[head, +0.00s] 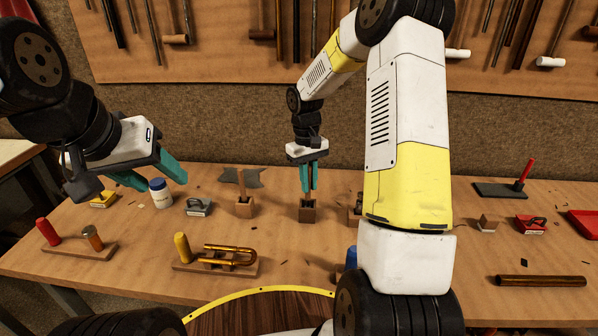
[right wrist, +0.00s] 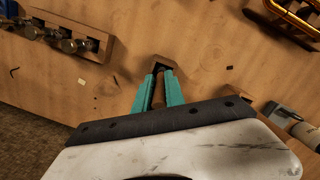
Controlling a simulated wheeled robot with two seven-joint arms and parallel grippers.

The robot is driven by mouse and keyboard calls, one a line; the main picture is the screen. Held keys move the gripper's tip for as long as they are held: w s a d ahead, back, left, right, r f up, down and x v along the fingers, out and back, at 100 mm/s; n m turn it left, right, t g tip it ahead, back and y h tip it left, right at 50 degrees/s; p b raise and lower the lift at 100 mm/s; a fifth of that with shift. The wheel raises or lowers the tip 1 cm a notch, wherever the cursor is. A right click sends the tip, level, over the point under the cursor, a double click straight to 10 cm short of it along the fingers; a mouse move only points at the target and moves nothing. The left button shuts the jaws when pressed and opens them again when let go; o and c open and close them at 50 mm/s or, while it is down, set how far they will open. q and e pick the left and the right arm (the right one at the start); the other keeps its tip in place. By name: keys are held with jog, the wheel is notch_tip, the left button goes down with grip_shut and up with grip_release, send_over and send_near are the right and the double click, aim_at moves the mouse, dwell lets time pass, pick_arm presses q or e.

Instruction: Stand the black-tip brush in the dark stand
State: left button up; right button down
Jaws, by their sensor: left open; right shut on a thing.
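My right gripper (head: 307,190) points straight down over the dark brown block stand (head: 308,214) in the middle of the table. It is shut on a slim brown brush (right wrist: 158,94), seen between the teal fingers in the right wrist view. The stand's dark opening (right wrist: 172,64) lies just beyond the fingertips there. The brush's tip is hidden, and I cannot tell whether its lower end is inside the stand or just above it. My left gripper (head: 152,176) is open and empty, raised over the left of the table near a white jar (head: 160,194).
A lighter stand (head: 244,209) with an upright wooden stick is just left of the dark one. A holder with a brass slide (head: 228,256) lies in front. A grey tin (head: 199,207) sits further left. My right arm hides part of the table to the right.

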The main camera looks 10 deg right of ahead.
jog(key=c, duration=1.4)
grip_release()
jog(key=shift+f, duration=0.15)
jog(key=s+r+t, duration=0.1)
jog(key=s+r, duration=0.1)
jog(key=r, duration=0.7)
jog(key=s+r+t, duration=0.1)
jog(key=s+r, duration=0.1)
jog(key=r, duration=0.8)
jog(key=s+a+r+m+t+y, duration=0.1)
jog(key=s+r+t, duration=0.1)
jog(key=s, duration=0.8)
jog(key=s+a+r+m+t+y, duration=0.1)
jog(key=s+r+m+t, duration=0.1)
jog(key=s, duration=0.8)
jog(key=shift+a+t+y, duration=0.15)
jog(key=shift+t+y, duration=0.15)
jog(key=shift+t, duration=0.5)
